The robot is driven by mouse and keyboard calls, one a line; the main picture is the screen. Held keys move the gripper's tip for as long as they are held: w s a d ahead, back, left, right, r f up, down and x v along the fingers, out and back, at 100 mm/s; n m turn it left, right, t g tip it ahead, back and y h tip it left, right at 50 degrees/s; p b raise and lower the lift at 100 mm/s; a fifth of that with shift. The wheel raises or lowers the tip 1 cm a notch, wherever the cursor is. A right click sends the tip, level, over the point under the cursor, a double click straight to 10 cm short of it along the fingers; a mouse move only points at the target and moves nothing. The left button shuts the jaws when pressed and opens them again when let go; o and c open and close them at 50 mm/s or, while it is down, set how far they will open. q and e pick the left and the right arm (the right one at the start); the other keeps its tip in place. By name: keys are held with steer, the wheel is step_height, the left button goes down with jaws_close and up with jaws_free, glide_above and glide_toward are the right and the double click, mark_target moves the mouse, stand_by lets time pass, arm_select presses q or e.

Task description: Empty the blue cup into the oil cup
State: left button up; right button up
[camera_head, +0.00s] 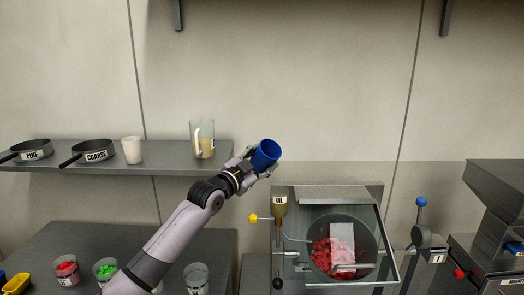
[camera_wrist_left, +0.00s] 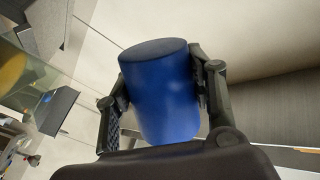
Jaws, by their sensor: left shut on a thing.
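The blue cup (camera_head: 265,154) is held in my left gripper (camera_head: 262,163), raised near the right end of the wall shelf. The cup is tilted in the head view, and I cannot see what is inside it. In the left wrist view the blue cup (camera_wrist_left: 163,92) sits between the two fingers of my left gripper (camera_wrist_left: 160,95), which touch its sides. The oil cup (camera_head: 280,205), a brownish funnel-shaped vessel labelled OIL, stands on the left side of the machine, below and slightly right of the blue cup, apart from it. My right gripper is not in view.
The shelf (camera_head: 180,167) carries a FINE pan (camera_head: 32,151), a COARSE pan (camera_head: 92,152), a white cup (camera_head: 132,149) and a clear jug (camera_head: 202,139). The machine's drum (camera_head: 341,228) holds red pieces and a pale block. Cups of coloured pieces stand at lower left.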

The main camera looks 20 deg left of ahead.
arm_select(q)
steer(key=n+p, duration=0.2)
steer(key=shift+s+d+r+n+g, duration=0.15)
steer(key=shift+d+n+g, duration=0.15)
steer(key=shift+s+d+f+n, duration=0.1)
steer(key=shift+d+f+n, duration=0.15)
steer(key=shift+n, duration=0.35)
steer(key=n, duration=0.2)
steer(key=d+f+n, duration=0.1)
steer(key=shift+s+n+g, duration=0.3)
steer(key=shift+n+g, duration=0.1)
